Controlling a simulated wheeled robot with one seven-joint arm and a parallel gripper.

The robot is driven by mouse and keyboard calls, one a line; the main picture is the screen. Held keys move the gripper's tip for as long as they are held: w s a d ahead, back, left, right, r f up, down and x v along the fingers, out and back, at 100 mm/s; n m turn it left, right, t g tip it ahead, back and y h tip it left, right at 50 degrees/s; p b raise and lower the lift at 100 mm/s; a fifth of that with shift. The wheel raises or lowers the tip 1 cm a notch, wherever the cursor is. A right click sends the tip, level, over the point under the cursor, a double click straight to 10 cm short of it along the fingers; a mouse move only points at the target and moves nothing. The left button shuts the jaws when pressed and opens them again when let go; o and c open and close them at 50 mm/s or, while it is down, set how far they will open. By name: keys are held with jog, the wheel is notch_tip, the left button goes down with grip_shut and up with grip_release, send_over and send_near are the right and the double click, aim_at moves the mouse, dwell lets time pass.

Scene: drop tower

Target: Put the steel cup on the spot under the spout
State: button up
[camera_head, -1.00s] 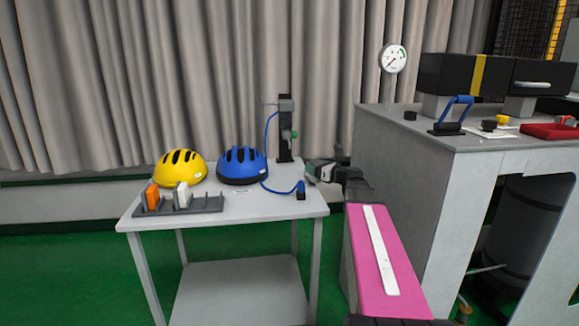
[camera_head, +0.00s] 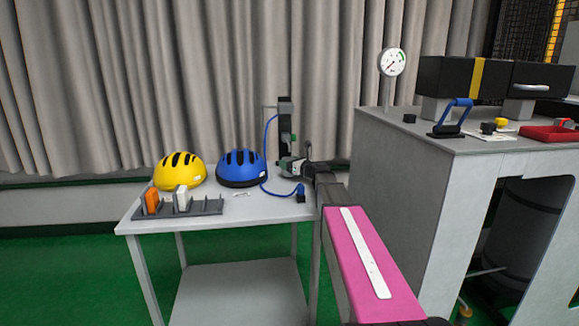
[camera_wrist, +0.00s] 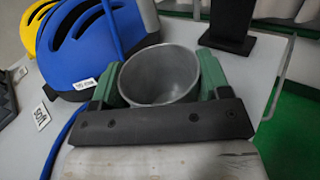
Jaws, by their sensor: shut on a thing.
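The steel cup (camera_wrist: 160,78) is held between the green fingers of my gripper (camera_wrist: 158,85) in the wrist view, its open mouth facing the camera and its inside looking empty. In the head view my gripper (camera_head: 290,166) is at the right rear of the white table, in front of the dark post (camera_head: 285,120) of the spout stand. The cup is too small and covered to make out there. The post's foot shows at the upper right of the wrist view (camera_wrist: 230,42). The spot under the spout is not clearly visible.
A blue helmet (camera_head: 240,166) sits left of my gripper, with a yellow helmet (camera_head: 179,170) beyond it. A blue hose (camera_head: 265,150) runs from the stand down to the table (camera_head: 262,208). A grey rack (camera_head: 205,207) is at front left. A grey cabinet (camera_head: 400,190) stands right of my arm.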

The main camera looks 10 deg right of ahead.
jog(key=shift+s+d+f, duration=0.1)
jog(key=shift+s+f, duration=0.05)
jog(key=shift+f, duration=0.35)
jog(key=shift+f, duration=0.1)
jog(key=o, duration=0.9)
jog(key=shift+o, duration=0.2)
jog(key=shift+s+d, duration=0.1)
jog(key=shift+s, duration=0.1)
jog(key=v, duration=1.1)
jog(key=shift+s+d, duration=0.2)
jog(key=shift+s, duration=0.05)
